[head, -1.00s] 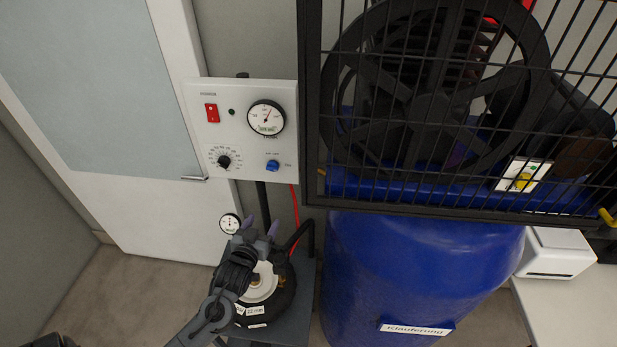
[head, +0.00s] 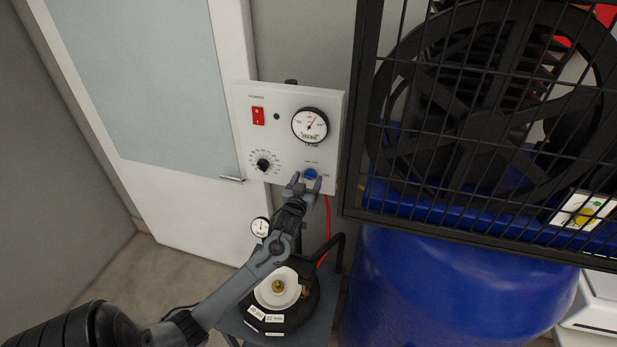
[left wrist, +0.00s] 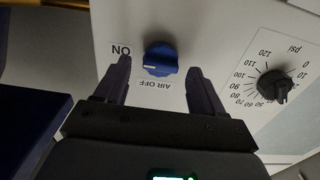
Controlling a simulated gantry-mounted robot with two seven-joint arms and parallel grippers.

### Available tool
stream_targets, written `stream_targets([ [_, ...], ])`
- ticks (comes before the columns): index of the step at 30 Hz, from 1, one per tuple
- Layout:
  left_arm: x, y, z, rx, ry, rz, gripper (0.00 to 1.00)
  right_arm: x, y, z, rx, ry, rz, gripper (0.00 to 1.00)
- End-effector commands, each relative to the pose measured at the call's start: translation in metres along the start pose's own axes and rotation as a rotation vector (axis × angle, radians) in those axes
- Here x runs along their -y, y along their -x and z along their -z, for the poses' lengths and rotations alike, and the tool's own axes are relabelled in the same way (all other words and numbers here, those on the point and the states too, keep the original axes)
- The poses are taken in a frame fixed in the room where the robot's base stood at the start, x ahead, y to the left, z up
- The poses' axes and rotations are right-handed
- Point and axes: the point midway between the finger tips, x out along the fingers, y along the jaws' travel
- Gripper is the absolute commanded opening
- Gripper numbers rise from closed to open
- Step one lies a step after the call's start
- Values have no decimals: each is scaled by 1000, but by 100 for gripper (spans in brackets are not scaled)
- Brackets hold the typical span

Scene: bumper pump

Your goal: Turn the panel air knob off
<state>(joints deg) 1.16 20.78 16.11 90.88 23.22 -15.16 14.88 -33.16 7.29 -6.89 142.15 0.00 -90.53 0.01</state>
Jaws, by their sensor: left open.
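The white control panel (head: 290,100) hangs on the wall beside the caged compressor. Its blue air knob (head: 310,174) is at the lower right of the panel. In the left wrist view the blue knob (left wrist: 160,59) has a white pointer line that points toward the "ON" label, with "AIR OFF" printed on another side. My left gripper (head: 306,184) is open, its two fingertips (left wrist: 160,68) on either side of the knob and just short of it or level with its edge. I cannot tell whether they touch it. My right gripper is in no view.
The panel also carries a red power switch (head: 258,116), a round gauge (head: 310,125) and a black psi dial (head: 263,165). A black mesh cage (head: 365,120) and a blue tank (head: 440,280) stand to the right. A red hose (head: 328,225) hangs below the panel.

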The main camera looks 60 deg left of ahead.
Motion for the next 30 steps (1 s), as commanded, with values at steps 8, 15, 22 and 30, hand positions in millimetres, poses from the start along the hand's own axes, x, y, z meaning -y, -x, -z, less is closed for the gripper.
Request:
stream_targets([
  [8,0,-14,0,1,-1,0,69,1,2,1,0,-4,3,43],
  [15,0,-15,0,1,-1,0,69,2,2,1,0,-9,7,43],
  [22,0,-15,0,1,-1,0,37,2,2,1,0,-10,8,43],
  [30,0,-14,-1,1,2,-1,13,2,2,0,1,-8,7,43],
])
